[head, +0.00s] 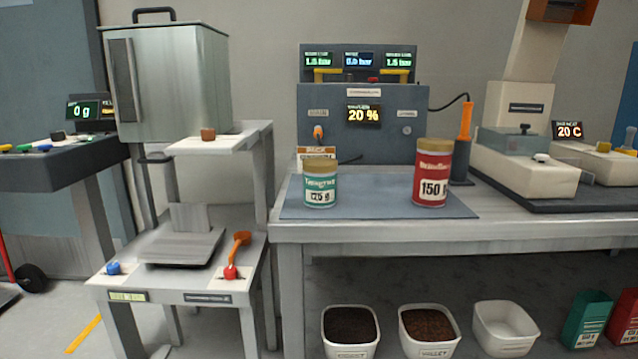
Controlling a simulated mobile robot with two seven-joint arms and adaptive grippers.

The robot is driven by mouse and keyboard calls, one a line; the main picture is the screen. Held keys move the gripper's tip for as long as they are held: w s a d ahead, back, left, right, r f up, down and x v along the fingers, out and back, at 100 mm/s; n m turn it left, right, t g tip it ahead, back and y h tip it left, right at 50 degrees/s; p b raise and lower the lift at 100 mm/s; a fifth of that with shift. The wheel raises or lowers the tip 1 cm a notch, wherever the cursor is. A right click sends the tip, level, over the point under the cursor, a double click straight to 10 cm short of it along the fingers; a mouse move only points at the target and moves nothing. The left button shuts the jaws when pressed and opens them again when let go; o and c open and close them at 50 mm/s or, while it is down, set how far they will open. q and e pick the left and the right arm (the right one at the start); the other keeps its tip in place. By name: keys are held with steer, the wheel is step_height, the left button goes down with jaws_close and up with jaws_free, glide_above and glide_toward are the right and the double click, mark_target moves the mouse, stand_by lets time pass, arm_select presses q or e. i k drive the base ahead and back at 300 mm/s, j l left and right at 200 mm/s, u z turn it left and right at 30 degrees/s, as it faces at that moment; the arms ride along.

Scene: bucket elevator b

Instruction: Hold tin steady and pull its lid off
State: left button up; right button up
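Two tins stand upright on the blue-grey mat (385,206) on the workbench. The green tin (320,188) is short, with a white label and a gold-brown lid (320,166) on top. The red tin (430,184) is taller, labelled 150, and also has a gold-brown lid (436,146) on. I cannot tell from the picture which tin the task means. Neither of my grippers shows in the head view.
A blue-grey panel box (364,135) stands behind the mat. An orange-handled tool (464,130) stands right of the red tin. A metal hopper (170,85) and stand are at left. Bins (350,335) sit under the bench. The mat between the tins is clear.

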mark_target(319, 190)
steer(key=i, duration=1)
